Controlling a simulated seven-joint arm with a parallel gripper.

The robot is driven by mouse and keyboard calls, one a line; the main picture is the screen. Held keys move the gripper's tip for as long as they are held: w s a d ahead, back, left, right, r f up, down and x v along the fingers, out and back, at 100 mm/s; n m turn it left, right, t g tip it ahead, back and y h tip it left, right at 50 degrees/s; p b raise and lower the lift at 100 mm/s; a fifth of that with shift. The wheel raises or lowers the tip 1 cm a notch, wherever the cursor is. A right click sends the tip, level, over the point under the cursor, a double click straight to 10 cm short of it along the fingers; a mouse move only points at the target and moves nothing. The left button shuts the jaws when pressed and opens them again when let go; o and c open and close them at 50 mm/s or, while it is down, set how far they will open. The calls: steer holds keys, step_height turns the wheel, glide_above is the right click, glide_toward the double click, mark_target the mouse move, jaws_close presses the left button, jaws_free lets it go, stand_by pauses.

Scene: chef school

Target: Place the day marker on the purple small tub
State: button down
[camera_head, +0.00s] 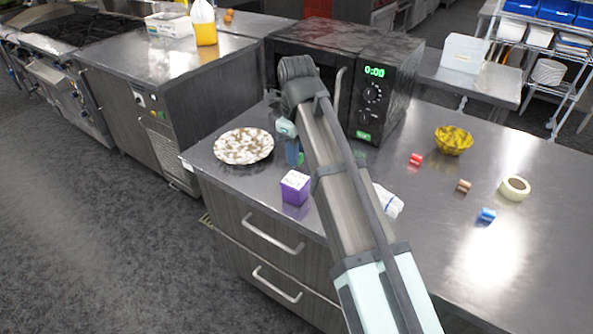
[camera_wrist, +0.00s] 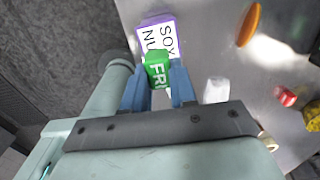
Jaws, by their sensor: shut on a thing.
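The day marker is a small green block (camera_wrist: 157,72) with white letters "FRI" in the wrist view. My gripper (camera_wrist: 159,84) has its blue fingers shut on it, one on each side. The purple small tub (camera_head: 295,188) stands upright on the counter, with a white printed top. In the wrist view the tub (camera_wrist: 160,36) shows just beyond the marker, its label partly covered by it. In the head view my gripper (camera_head: 293,150) is just behind the tub, with a bit of green at the fingers. I cannot tell whether marker and tub touch.
A mottled plate (camera_head: 244,146) lies left of the gripper. A microwave (camera_head: 375,95) stands behind. A white crumpled item (camera_head: 388,201) lies right of my arm. Farther right are a red piece (camera_head: 416,159), a yellow bowl (camera_head: 453,140) and a tape roll (camera_head: 514,188). An orange oval (camera_wrist: 250,24) shows in the wrist view.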

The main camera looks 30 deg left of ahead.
mark_target(296, 180)
steer(key=shift+f, duration=2.95)
steer(key=c, duration=0.9)
jaws_free()
steer(key=shift+f, duration=0.1)
step_height(296, 180, up, 12)
steer(key=shift+r, duration=0.15)
